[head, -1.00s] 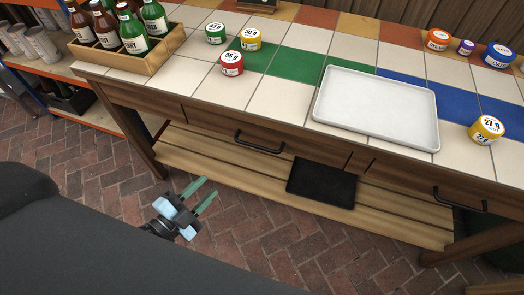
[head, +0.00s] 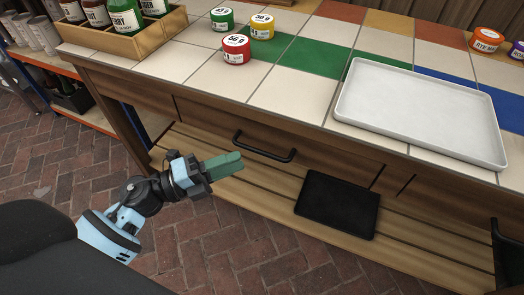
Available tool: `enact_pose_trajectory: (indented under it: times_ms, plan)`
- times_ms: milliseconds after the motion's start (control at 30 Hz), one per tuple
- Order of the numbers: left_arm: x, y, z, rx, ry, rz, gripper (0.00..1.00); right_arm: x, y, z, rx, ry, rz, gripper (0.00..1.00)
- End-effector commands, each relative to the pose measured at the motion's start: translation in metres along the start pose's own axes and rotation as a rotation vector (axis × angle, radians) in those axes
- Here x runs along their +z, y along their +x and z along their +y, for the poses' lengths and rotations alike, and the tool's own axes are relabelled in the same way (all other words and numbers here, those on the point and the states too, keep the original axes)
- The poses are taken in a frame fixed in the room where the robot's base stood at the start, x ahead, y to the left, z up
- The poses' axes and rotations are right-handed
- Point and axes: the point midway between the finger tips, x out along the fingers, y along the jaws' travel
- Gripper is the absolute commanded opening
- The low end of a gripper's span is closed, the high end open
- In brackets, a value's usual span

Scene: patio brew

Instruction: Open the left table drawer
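The left table drawer (head: 215,118) is a dark wooden front under the tiled top. It sits flush with the table front, so it is shut. Its black bar handle (head: 263,150) runs along the middle of the front. My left gripper (head: 240,162) is in front of the drawer, a little left of and below the handle, its green fingers pointing right. The fingers overlap from this angle, so the gap between them is hidden. I see nothing held, and the gripper looks apart from the handle. My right gripper is out of view.
A white tray (head: 420,112) and several labelled jars, such as a red one (head: 236,55), stand on the tabletop. A bottle crate (head: 120,42) is at the left end. A black tray (head: 337,204) lies on the lower slatted shelf. The brick floor before the table looks clear.

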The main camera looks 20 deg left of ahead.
Motion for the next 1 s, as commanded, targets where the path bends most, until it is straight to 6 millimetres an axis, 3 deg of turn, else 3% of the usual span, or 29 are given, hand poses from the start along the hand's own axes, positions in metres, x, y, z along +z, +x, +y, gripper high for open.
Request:
enact_pose_trajectory:
  times_ms: [500, 867, 1000]
  plan:
    - [0.000, 0.067, 0.000, -0.002, -0.001, -0.002, 0.32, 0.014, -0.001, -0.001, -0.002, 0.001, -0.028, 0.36]
    - [0.000, 0.073, 0.000, -0.001, -0.002, -0.002, 0.32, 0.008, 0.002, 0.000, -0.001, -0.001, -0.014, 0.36]
    - [0.000, 0.073, 0.000, -0.001, -0.002, -0.002, 0.17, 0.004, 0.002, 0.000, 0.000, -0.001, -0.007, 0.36]
